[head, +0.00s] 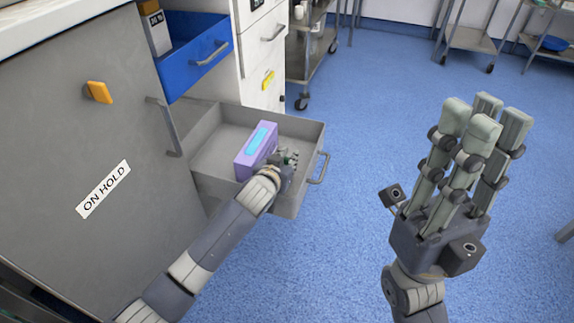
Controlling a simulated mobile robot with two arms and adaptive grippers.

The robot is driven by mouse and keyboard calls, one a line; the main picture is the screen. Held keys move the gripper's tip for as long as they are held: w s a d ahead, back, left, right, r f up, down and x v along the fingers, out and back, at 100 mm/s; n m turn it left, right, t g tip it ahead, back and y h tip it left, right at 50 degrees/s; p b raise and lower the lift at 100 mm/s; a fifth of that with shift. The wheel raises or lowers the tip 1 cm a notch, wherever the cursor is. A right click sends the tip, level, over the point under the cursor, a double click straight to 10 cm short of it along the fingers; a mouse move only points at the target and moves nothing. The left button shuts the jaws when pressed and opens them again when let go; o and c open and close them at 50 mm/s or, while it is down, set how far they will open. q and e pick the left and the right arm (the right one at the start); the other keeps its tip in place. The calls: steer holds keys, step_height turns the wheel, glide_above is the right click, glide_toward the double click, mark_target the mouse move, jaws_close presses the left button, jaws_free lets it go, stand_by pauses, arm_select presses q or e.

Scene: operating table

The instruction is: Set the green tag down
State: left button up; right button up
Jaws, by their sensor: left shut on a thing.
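My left gripper (287,160) reaches into the open grey drawer (215,150), at its right side, just beside a purple box with a light blue top (256,150). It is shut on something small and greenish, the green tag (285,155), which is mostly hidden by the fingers. I cannot tell whether the tag touches the drawer floor or the box. My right gripper (480,125) is raised over the floor at the right, fingers extended and spread, open and empty.
An open blue drawer (190,62) is above the grey one. Steel carts (470,38) stand at the back. The blue floor (350,120) is clear in the middle.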

arm_select(q)
steer(key=shift+f, duration=0.15)
steer(key=shift+f, duration=0.1)
steer(key=o, duration=0.9)
steer(key=shift+c, duration=0.2)
